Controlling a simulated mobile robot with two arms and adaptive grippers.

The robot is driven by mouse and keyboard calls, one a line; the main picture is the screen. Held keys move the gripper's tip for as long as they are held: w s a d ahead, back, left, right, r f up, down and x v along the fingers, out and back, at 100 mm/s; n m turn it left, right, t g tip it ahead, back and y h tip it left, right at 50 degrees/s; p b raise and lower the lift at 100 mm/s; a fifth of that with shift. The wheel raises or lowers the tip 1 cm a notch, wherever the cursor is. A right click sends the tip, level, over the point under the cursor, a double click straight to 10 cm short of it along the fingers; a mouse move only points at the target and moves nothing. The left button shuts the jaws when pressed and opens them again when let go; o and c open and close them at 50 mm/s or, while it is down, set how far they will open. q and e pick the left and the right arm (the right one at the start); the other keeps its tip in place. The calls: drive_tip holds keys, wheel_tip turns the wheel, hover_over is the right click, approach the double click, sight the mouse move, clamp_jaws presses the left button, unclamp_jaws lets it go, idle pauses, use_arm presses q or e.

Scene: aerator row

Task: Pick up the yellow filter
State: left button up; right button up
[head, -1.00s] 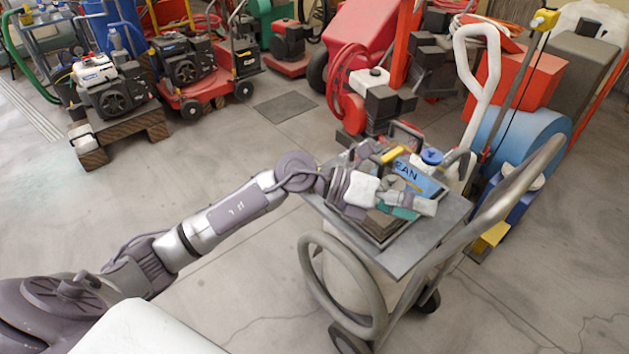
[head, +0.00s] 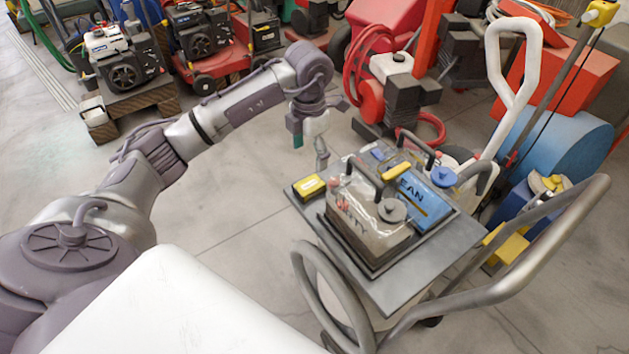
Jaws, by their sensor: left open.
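A small yellow block (head: 309,187), which looks like the yellow filter, lies at the left corner of the cart top (head: 455,245). My left gripper (head: 311,151) is open above and behind it in the picture, fingers pointing down, with nothing between them. One finger shows teal, the other grey. A second yellow piece (head: 396,172) lies between the containers, partly hidden. My right gripper is out of view.
A grey container marked like "DIRTY" (head: 362,222) and a blue one ending in "EAN" (head: 425,203) stand on the cart, with upright black handles. The cart's grey tube handle (head: 545,215) curves on the right. Floor left of the cart is clear.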

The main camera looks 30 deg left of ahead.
use_arm(q)
hover_over(309, 184)
drive_tip(key=f, duration=0.5)
drive_tip(key=shift+s+d, duration=0.35)
drive_tip(key=shift+s, duration=0.05)
drive_tip(key=f, duration=0.3)
drive_tip(key=shift+w+a, duration=0.15)
drive_tip(key=shift+w, duration=0.05)
drive_tip(key=shift+w+a+f+p, duration=0.1)
drive_tip(key=shift+f+p, duration=0.1)
drive_tip(key=shift+f, duration=0.45)
drive_tip(key=shift+w+a+f+p, duration=0.1)
drive_tip(key=shift+f+p, duration=0.05)
drive_tip(key=shift+f, duration=0.75)
drive_tip(key=c, duration=1.1)
drive_tip(key=shift+c, duration=0.2)
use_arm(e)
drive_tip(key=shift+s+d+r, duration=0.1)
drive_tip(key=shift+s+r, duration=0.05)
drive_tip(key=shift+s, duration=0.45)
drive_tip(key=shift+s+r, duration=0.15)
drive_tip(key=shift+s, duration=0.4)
